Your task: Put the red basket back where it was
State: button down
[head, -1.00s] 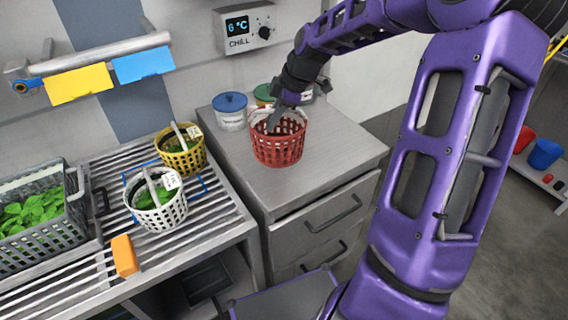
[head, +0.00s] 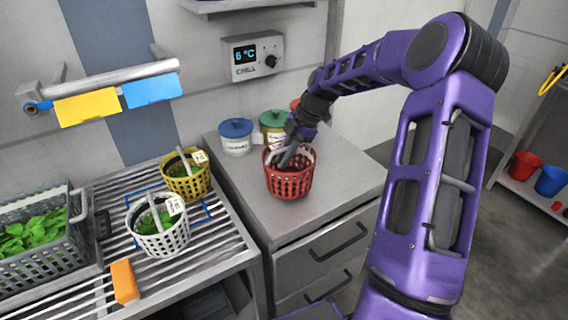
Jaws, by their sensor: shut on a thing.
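The red basket (head: 289,183) is on or just above the grey cabinet top, upright. My gripper (head: 290,158) reaches down at its upper part from above and is shut on it, seemingly at the handle; the fingertips are partly hidden. I cannot tell whether the basket's base touches the cabinet top. Whatever lies inside the basket is dark and unclear.
A white basket (head: 163,239) and a yellow basket (head: 184,187) hold greens on the slatted rack. Blue outlines mark the rack. A blue-lidded tub (head: 236,145) and a green-lidded tub (head: 272,130) stand behind the red basket. An orange block (head: 125,281) lies at the rack's front.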

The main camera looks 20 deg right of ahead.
jog(key=shift+f, duration=1)
jog(key=shift+f, duration=0.1)
jog(key=c, duration=0.9)
grip_release()
jog(key=v, duration=1.2)
jog(key=shift+p, duration=0.3)
